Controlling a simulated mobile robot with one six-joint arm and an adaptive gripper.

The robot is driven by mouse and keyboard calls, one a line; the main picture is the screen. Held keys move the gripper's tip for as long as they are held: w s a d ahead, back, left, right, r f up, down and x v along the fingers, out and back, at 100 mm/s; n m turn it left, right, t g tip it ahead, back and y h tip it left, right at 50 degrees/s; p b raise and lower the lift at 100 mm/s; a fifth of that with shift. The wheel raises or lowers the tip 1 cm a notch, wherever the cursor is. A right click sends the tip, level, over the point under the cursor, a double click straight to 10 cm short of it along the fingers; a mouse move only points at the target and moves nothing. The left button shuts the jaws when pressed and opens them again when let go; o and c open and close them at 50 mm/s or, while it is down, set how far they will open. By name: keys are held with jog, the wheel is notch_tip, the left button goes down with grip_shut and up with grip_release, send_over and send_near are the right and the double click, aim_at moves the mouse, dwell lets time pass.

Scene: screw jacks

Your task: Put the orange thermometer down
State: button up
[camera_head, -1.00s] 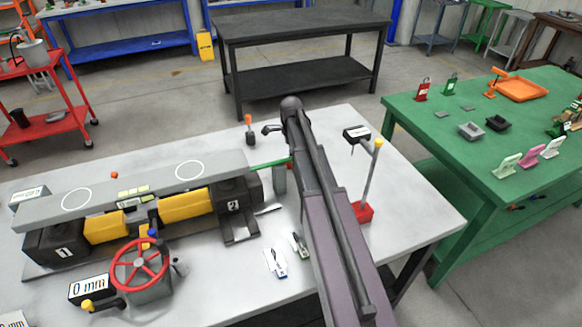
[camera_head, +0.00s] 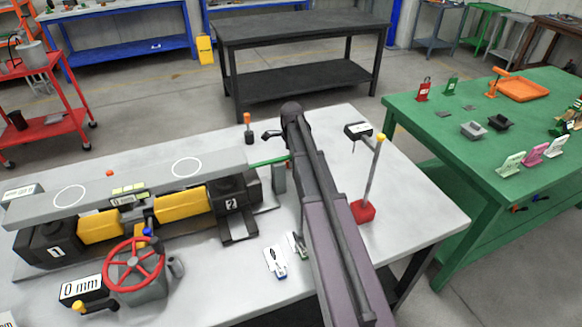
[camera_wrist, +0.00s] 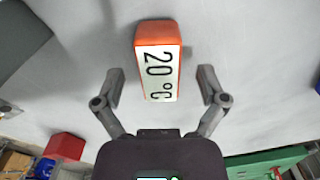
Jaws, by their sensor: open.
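The orange thermometer (camera_wrist: 157,33) has a white face reading "20 °C" and shows in the wrist view, over the light grey tabletop. My gripper (camera_wrist: 161,80) is open, with one finger on each side of the thermometer's near end and a visible gap on both sides. Most of the thermometer extends beyond the fingertips. Whether it rests flat on the table is hard to tell from this angle. In the head view I cannot make it out, and my arm covers part of the table.
The light grey table (camera_head: 420,210) holds a grey beam (camera_head: 130,180) over black and yellow jacks, a red handwheel (camera_head: 133,264) and a red-based post (camera_head: 363,212). A small orange-topped object (camera_head: 248,120) stands near the back edge. A green table (camera_head: 440,160) is at right.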

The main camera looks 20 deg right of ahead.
jog(key=shift+f+b, duration=0.65)
jog(key=shift+f, duration=0.3)
grip_shut()
